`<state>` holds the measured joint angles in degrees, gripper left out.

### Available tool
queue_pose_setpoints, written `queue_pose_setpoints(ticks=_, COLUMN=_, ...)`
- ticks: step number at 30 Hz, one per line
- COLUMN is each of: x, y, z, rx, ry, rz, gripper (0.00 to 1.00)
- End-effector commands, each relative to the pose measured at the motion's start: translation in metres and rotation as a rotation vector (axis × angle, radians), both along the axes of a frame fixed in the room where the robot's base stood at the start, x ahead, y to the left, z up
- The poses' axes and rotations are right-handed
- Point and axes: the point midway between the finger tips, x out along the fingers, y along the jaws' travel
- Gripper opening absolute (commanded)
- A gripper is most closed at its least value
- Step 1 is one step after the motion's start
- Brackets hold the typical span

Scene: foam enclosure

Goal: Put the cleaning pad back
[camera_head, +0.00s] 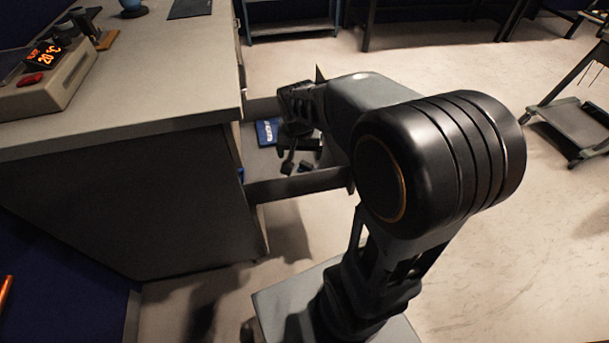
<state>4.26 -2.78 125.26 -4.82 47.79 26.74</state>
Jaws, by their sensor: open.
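My gripper (298,165) points down over an open drawer (290,188) in the side of the grey workbench. Its two dark fingers are apart, and I see nothing held between them. A flat blue item with white lettering (267,131) lies in the drawer, just left of and beyond the fingers. I cannot tell whether it is the cleaning pad. My arm hides the drawer's right part.
The workbench top (150,75) carries a device with a red temperature display (48,55), a blue cup (132,8) and a dark flat item (190,8). A grey cart (580,125) stands at the right. The floor between is clear.

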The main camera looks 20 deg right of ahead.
Motion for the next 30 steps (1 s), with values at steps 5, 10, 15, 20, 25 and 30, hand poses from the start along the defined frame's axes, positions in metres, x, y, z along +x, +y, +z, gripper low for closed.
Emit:
queue_pose_setpoints(ticks=5, x=-0.06, y=0.022, z=0.021, rx=-0.013, ry=-0.033, rz=0.258, gripper=0.88)
queue_pose_setpoints(ticks=10, x=-0.094, y=0.033, z=0.024, rx=-0.024, ry=-0.049, rz=0.419, gripper=0.88)
queue_pose_setpoints(ticks=15, x=-0.108, y=0.036, z=0.024, rx=-0.03, ry=-0.056, rz=0.484, gripper=0.88)
queue_pose_setpoints(ticks=20, x=-0.109, y=0.037, z=0.024, rx=-0.031, ry=-0.056, rz=0.492, gripper=0.88)
queue_pose_setpoints(ticks=25, x=-0.108, y=0.037, z=0.024, rx=-0.031, ry=-0.057, rz=0.49, gripper=0.88)
queue_pose_setpoints(ticks=30, x=-0.103, y=0.036, z=0.039, rx=-0.043, ry=-0.077, rz=0.497, gripper=0.88)
